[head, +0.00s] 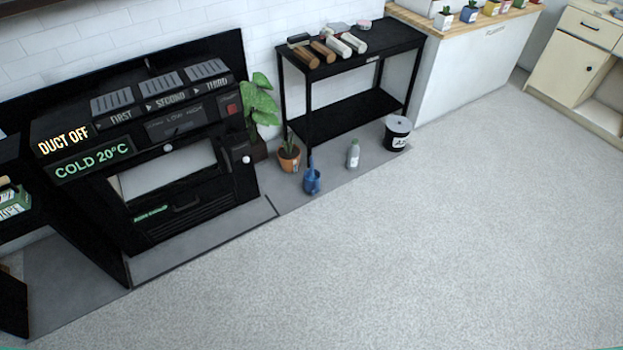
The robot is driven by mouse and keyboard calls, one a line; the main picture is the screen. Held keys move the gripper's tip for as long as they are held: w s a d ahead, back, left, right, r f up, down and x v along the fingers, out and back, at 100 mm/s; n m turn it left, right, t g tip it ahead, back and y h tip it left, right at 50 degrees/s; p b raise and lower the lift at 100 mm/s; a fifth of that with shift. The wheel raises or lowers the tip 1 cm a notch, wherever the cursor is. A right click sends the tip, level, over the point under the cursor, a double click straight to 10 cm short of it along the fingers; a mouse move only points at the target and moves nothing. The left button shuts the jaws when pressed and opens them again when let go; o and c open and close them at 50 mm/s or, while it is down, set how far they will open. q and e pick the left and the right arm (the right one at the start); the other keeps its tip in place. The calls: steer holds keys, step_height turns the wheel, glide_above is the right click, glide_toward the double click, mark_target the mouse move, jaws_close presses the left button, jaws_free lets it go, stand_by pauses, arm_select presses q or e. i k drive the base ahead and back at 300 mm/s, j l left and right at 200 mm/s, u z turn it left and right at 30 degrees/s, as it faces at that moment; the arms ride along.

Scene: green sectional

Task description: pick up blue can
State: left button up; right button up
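A small blue can (312,183), shaped like a watering can with a raised part at its top, stands on the grey floor strip in front of the black table. It is between a potted plant on its left and a grey-green bottle on its right, apart from the bottle. Neither of my grippers shows in the head view, and nothing is seen touching the can.
A potted plant (289,158), a bottle (353,154) and a black bucket (397,134) stand near the can. The black table (340,60) is behind them. A black oven unit (170,205) stands left. The pale floor (400,260) in front is clear.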

mark_target(312, 177)
steer(key=i+l+u, duration=0.1)
steer(key=i+l, duration=0.3)
steer(key=i, duration=0.25)
steer(key=i+l+u, duration=0.15)
steer(key=i+l, duration=0.25)
steer(key=i, duration=0.2)
